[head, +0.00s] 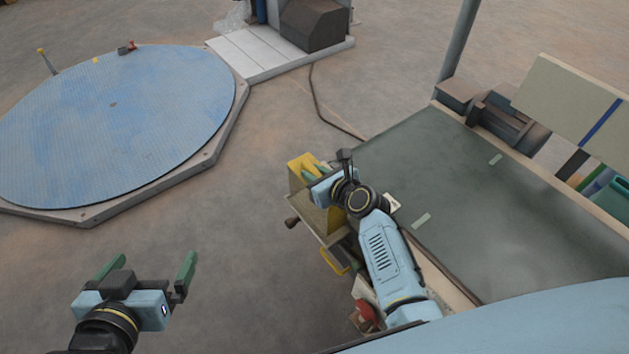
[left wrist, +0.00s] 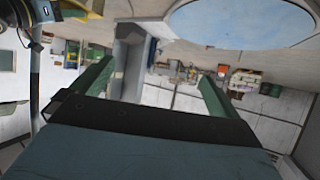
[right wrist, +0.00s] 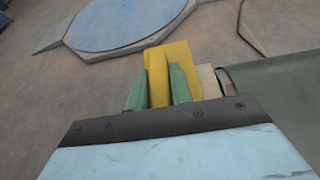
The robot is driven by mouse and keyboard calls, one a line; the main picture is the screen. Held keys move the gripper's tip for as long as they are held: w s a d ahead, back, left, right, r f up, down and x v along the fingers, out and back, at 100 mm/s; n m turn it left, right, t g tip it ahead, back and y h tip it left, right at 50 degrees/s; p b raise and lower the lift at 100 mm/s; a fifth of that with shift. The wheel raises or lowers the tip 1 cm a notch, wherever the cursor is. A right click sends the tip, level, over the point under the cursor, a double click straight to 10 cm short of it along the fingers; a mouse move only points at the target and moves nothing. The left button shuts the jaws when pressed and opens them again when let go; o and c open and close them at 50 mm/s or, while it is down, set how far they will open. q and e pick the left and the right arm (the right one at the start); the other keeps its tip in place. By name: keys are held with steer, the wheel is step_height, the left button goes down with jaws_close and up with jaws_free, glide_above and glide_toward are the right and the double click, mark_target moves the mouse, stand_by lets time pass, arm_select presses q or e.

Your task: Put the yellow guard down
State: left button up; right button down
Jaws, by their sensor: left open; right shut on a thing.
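The yellow guard (right wrist: 181,58) is a flat yellow piece with an upright rib. In the right wrist view the green fingers of my right gripper (right wrist: 160,88) are closed on that rib. In the head view the guard (head: 299,167) shows partly behind my right gripper (head: 317,174), at the left edge of the dark green table. Whether the guard touches anything beneath it cannot be seen. My left gripper (head: 146,268) is open and empty over the floor at the lower left. Its two green fingers stand wide apart in the left wrist view (left wrist: 152,90).
The dark green table (head: 450,190) spreads to the right, mostly clear. A tan box-like unit with a knob (head: 292,222) is at its left side. A large blue round platform (head: 110,120) lies at the upper left. A cable (head: 325,110) runs over open floor.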

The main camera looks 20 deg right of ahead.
steer(key=shift+f+b, duration=0.5)
steer(key=shift+f, duration=0.35)
arm_select(q)
step_height(320, 180, up, 6)
steer(key=w+d+t+h, duration=0.1)
steer(key=w+t, duration=0.1)
steer(key=t, duration=0.2)
steer(key=shift+w+d+f, duration=0.15)
steer(key=shift+d+f, duration=0.1)
steer(key=shift+d, duration=0.15)
arm_select(e)
steer(key=shift+f, duration=0.1)
arm_select(q)
steer(key=shift+r, duration=0.15)
arm_select(e)
steer(key=shift+f, duration=0.15)
steer(key=c, duration=1.3)
jaws_free()
steer(key=shift+o, duration=0.2)
